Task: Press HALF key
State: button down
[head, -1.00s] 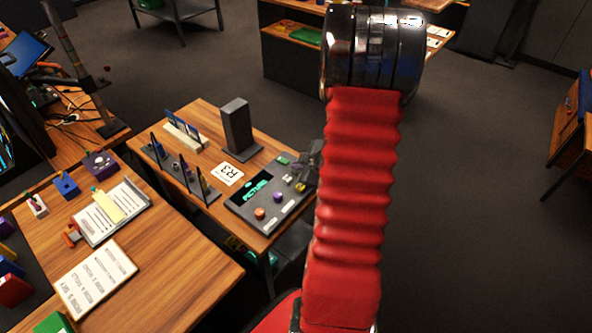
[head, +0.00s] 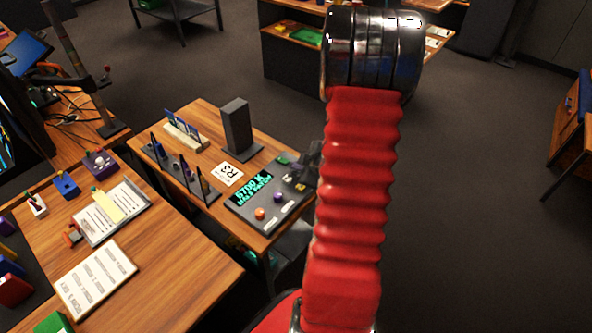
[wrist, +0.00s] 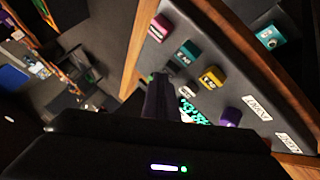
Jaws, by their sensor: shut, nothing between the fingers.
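The dark control panel (head: 245,212) lies on the small wooden table, with a lit display (head: 252,190) showing cyan text. In the wrist view it carries a pink key (wrist: 159,28), a teal key (wrist: 187,53) and a yellow key (wrist: 211,77) in a row, plus a purple knob (wrist: 230,116). The key markings are too small to read, so I cannot tell which is HALF. My gripper (head: 308,156) is shut and empty over the panel's right end, partly hidden by my arm. In the wrist view its dark fingers (wrist: 161,92) point toward the keys; contact cannot be told.
A dark upright block (head: 236,130) stands behind the panel. A white R3 card (head: 227,174) lies beside it, and thin upright plates (head: 185,175) stand to the left. Open floor lies to the right.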

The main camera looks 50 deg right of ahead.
jog(key=shift+r, duration=0.8)
jog(key=shift+r, duration=2.5)
jog(key=shift+s, duration=0.1)
jog(key=s+d+f+m+g+h, duration=0.25)
jog(key=s+d+m+g, duration=0.2)
jog(key=s, duration=0.25)
jog(key=s+a+r+m+g, duration=0.2)
jog(key=s+a+r+m, duration=0.1)
jog(key=s+a+r, duration=0.15)
jog(key=a+r+t+y, duration=0.1)
jog(key=a+r, duration=0.5)
jog(key=a, duration=0.6)
jog(key=s+a+r+n+t+y, duration=0.1)
jog(key=a+r, duration=0.5)
jog(key=a, duration=0.6)
jog(key=a+r+t+y, duration=0.1)
jog(key=a+r, duration=0.5)
jog(key=a, duration=0.7)
jog(key=shift+s+y, duration=0.3)
jog(key=shift+y, duration=0.55)
